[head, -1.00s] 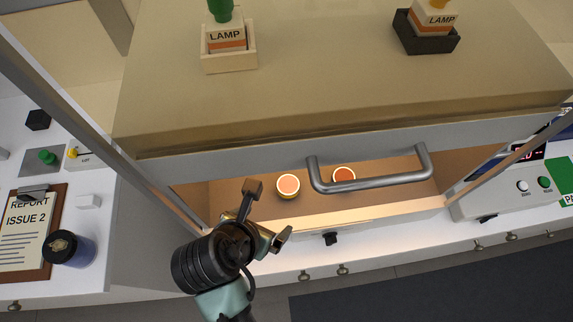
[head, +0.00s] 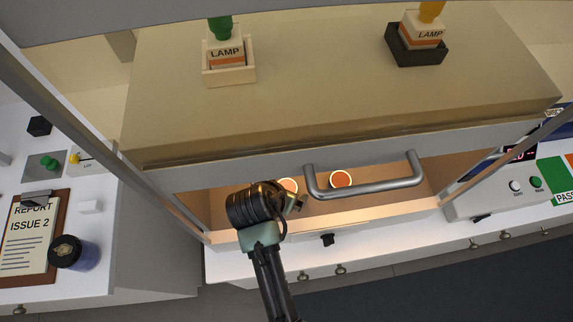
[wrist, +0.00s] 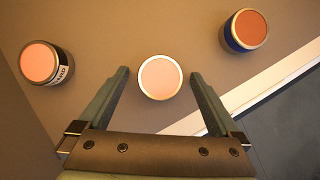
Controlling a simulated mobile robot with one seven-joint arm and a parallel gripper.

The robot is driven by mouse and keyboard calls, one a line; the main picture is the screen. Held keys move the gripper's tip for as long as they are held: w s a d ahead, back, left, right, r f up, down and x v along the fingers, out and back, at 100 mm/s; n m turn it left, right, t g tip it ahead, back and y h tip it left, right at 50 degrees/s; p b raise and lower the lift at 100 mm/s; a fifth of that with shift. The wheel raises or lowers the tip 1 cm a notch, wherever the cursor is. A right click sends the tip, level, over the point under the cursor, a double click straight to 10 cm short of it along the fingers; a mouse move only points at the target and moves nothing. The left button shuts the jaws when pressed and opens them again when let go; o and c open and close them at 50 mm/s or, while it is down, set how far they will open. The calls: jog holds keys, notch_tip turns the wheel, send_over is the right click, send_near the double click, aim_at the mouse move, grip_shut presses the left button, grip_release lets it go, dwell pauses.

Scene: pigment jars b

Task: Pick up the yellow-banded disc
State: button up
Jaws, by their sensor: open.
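The yellow-banded disc (head: 289,184) lies inside the lit opening under the handle, partly hidden by my gripper (head: 295,203) in the head view. It seems to be the disc with a pink-orange top (wrist: 160,77) in the middle of the wrist view; its side band hardly shows there. My gripper (wrist: 159,74) is open, with one finger on each side of this disc and visible gaps to both. Whether the fingertips are down at the disc's height I cannot tell.
A blue-banded disc (wrist: 246,31) is at upper right and a labelled disc (wrist: 45,63) at left in the wrist view. An orange-topped disc (head: 341,179) lies behind the metal handle (head: 370,189). A pale front edge (wrist: 265,85) runs close by the right finger.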

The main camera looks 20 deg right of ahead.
grip_shut()
dwell(0.5)
jog(key=shift+r, duration=0.15)
